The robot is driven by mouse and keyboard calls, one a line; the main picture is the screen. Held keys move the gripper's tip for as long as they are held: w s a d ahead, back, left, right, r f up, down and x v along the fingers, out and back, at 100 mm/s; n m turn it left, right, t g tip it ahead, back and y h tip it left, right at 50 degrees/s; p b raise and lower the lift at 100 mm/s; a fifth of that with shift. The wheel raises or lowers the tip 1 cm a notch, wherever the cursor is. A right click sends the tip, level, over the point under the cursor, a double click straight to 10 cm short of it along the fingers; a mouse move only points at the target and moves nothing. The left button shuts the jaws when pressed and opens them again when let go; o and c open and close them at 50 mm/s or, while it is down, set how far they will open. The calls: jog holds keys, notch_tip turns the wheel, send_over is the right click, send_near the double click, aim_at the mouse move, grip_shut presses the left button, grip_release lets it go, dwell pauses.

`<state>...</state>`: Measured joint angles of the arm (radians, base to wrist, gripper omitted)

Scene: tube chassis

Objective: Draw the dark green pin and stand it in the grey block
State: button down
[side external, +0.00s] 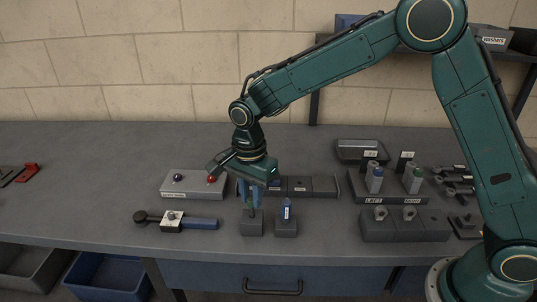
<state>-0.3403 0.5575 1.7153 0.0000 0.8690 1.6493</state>
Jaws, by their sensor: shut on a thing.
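My gripper (249,192) points down at the middle of the bench, its fingers shut on a slim dark green pin (251,204). The pin is upright, directly above a small grey block (251,226). Its lower end is at the top of this block; I cannot tell whether it is inside a hole or just over it. The fingers hide the pin's upper part.
A pale box with red and dark buttons (186,186) stands behind left. A blue-handled tool (198,222) lies left of the blocks. A dark row of blocks (312,186) sits behind right. Racks marked LEFT and RIGHT (388,199) stand farther right.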

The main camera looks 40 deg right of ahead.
jog(key=shift+f, duration=1.75)
jog(key=c, duration=1.2)
grip_release()
jog(key=shift+r, duration=0.15)
notch_tip(320, 180, up, 14)
jog(key=shift+f, duration=0.25)
